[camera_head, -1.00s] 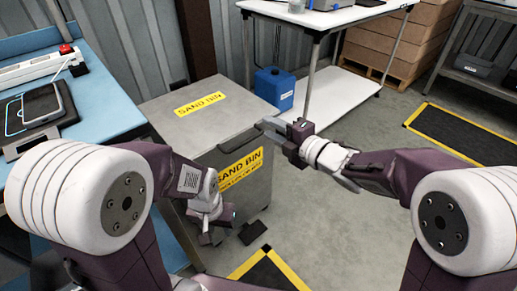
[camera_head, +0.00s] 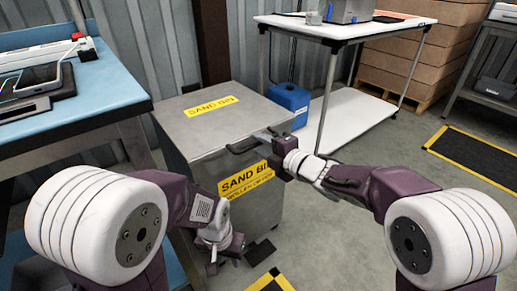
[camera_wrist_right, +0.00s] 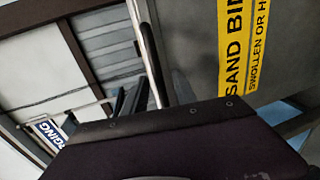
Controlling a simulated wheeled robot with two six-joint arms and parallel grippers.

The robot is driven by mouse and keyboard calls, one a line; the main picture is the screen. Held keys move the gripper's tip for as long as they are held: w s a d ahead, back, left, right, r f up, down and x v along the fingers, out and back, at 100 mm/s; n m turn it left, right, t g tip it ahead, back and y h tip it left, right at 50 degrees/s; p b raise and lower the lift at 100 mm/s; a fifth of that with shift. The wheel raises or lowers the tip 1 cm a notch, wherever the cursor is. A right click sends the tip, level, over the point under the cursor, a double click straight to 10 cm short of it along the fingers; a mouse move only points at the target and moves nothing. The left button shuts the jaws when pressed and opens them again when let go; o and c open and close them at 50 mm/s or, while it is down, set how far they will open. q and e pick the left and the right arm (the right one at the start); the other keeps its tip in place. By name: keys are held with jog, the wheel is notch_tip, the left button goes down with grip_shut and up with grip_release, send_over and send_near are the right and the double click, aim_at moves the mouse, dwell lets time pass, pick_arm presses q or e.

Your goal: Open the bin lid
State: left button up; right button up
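The grey metal sand bin (camera_head: 195,145) stands in the middle of the head view, with yellow "SAND BIN" labels on its top and front. Its lid (camera_head: 228,122) lies flat and closed. A dark handle (camera_head: 241,146) runs along the lid's front edge. My right gripper (camera_head: 265,138) is at the right end of this handle; contact and finger gap are unclear. The right wrist view shows the bin's front label (camera_wrist_right: 240,45) and a dark bar beside the fingers. My left gripper (camera_head: 222,257) hangs low before the bin's front, its fingers too small to judge.
A dark pedal-like plate (camera_head: 261,251) is at the bin's foot. A blue workbench (camera_head: 95,95) stands close on the left. A white table (camera_head: 345,28) and blue container (camera_head: 290,100) are behind right.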

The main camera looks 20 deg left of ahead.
jog(key=shift+x, duration=0.75)
grip_shut()
dwell(0.9)
